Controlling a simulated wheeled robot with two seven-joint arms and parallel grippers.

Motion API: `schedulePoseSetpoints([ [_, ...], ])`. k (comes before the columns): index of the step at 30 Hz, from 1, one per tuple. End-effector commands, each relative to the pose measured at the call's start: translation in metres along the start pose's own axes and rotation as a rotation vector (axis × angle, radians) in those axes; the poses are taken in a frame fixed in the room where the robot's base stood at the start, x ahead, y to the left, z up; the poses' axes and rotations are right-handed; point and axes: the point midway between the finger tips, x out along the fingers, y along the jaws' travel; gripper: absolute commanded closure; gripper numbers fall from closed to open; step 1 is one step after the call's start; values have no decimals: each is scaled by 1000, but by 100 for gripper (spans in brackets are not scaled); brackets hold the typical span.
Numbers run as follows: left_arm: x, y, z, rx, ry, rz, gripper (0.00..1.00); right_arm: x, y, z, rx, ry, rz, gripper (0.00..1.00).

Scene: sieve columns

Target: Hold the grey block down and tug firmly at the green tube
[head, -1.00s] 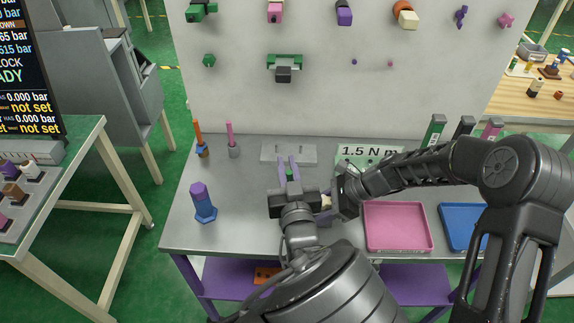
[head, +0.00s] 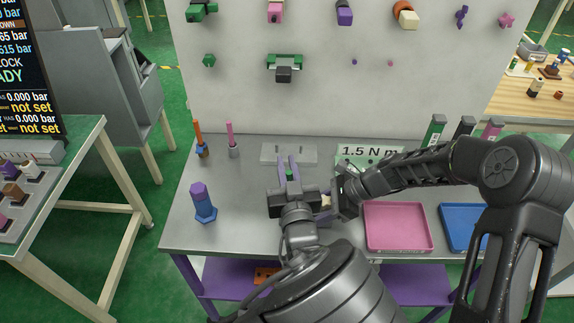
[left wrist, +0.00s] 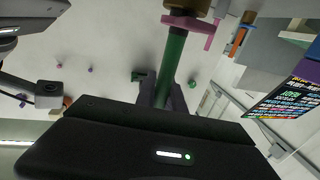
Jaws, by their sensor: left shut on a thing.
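The green tube (left wrist: 174,62) runs up from between my left gripper's fingers in the left wrist view, with a pink collar around it farther along. In the head view only a small green part (head: 289,175) shows between the fingers. My left gripper (head: 288,163) is shut on the tube, above the middle of the bench. My right gripper (head: 335,195) is close beside it on the right, partly hidden, with a cream-coloured piece (head: 326,201) at its tip. I cannot tell whether it is shut. I cannot make out the grey block with certainty; my arms cover that area.
A grey plate (head: 270,153) lies behind my left gripper. A blue and purple bolt-like piece (head: 203,204) stands at the left. A pink tray (head: 398,247) and a blue tray (head: 456,240) are at the right. The left front of the bench (head: 235,232) is clear.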

Motion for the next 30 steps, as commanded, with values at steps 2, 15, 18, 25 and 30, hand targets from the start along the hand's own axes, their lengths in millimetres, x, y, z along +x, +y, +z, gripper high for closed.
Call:
schedulePoseSetpoints([
  [2, 0, 1, -1, -2, 5, 1, 100, 0, -1, -2, 2, 3, -3, 100],
  [15, 0, 1, 3, -2, 2, 1, 100, 0, 0, -2, 1, 3, -1, 100],
  [18, 0, 0, 4, -1, 1, 1, 82, 0, 0, -2, 1, 3, -1, 100],
  [25, 0, 1, 3, -2, 2, 1, 63, 0, 0, -1, 1, 3, -1, 100],
  [30, 0, 1, 3, -2, 3, 1, 61, 0, 0, -1, 1, 3, -2, 100],
])
